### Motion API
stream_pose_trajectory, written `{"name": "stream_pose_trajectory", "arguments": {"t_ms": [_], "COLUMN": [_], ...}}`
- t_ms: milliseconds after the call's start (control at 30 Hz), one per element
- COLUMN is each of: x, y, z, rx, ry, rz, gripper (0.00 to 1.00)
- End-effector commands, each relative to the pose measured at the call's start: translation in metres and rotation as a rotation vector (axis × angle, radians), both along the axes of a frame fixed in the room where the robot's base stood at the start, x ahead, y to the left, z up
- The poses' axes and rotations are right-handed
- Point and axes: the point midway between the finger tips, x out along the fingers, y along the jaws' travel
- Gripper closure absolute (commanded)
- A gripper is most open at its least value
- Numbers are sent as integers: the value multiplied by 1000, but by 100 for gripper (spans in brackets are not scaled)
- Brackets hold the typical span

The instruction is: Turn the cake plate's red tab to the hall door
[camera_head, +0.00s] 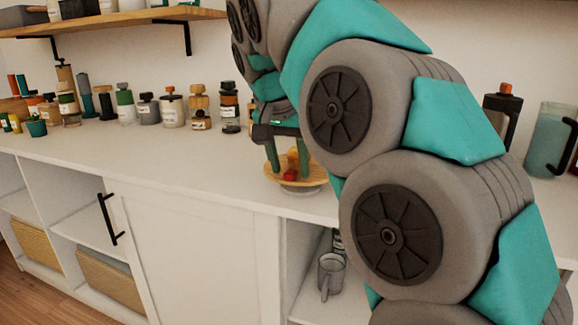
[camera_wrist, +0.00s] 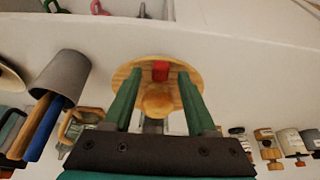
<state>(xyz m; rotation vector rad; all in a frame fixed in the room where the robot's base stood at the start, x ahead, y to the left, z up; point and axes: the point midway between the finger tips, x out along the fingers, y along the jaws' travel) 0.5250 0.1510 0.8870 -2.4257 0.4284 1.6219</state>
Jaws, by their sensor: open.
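The cake plate (camera_head: 313,181) is a round wooden disc on a pale base on the white counter. It also shows in the wrist view (camera_wrist: 194,78), with a round wooden knob (camera_wrist: 158,101) on it. Its red tab (camera_head: 290,174) is on the side toward the counter's front edge; in the wrist view the tab (camera_wrist: 160,70) is at the top of the disc. My gripper (camera_head: 289,170) is open, its green fingers pointing down over the plate. The fingers stand either side of the tab and knob. I cannot tell whether they touch the plate. No hall door is visible.
Several bottles and jars (camera_head: 172,108) line the back of the counter. A blue-grey pitcher (camera_head: 552,140) stands at the right. In the wrist view a grey cup (camera_wrist: 66,76) is left of the plate. The counter front (camera_head: 150,170) is clear.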

Motion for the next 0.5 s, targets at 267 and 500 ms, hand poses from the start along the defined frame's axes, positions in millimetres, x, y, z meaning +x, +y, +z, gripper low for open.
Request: {"name": "stream_pose_trajectory", "arguments": {"t_ms": [267,500], "x": [1,1], "y": [0,0], "z": [-3,-3], "rx": [1,1], "ry": [-2,-1], "rz": [1,0], "gripper": [43,65]}}
